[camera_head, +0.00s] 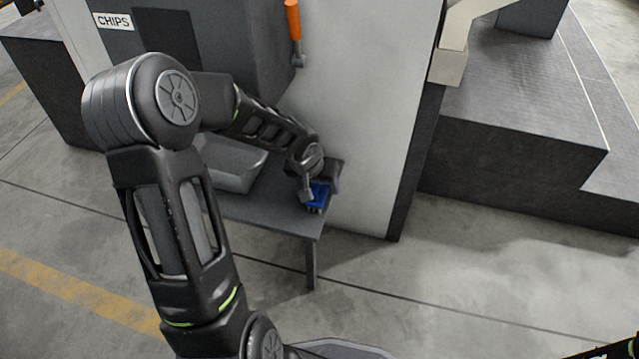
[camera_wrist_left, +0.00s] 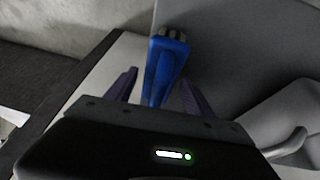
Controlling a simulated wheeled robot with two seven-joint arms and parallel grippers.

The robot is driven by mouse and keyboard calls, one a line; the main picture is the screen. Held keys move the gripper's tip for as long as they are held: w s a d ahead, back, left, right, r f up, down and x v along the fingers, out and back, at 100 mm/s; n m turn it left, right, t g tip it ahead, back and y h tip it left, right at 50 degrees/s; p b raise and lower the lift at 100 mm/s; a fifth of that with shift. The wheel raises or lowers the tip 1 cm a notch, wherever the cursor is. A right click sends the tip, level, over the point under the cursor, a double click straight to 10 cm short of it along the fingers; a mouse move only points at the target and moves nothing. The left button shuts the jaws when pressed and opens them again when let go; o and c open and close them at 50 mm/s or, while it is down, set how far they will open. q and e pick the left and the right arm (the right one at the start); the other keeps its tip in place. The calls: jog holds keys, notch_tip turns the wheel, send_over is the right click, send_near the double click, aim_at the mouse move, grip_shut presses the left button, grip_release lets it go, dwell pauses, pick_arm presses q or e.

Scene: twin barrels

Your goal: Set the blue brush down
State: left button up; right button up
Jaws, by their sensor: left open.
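The blue brush (camera_head: 319,196) is at the right end of a small grey table (camera_head: 262,209), beside the white machine panel. In the left wrist view the blue brush (camera_wrist_left: 165,62) points away from me, its dark bristle end farthest off. My left gripper (camera_head: 318,185) is at the brush at the table's right end. In the left wrist view its two fingers (camera_wrist_left: 157,86) stand apart, one on each side of the blue handle, with gaps showing. I cannot tell whether the brush rests fully on the table.
A grey metal scoop or bin (camera_head: 240,168) stands on the table left of the brush. An orange handle (camera_head: 293,20) hangs on the machine above. The white panel (camera_head: 365,110) rises close behind the table. Dark steps (camera_head: 510,150) stand to the right; floor is clear in front.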

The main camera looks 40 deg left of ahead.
pick_arm(q)
jog(key=p+v, duration=0.6)
jog(key=v, duration=0.6)
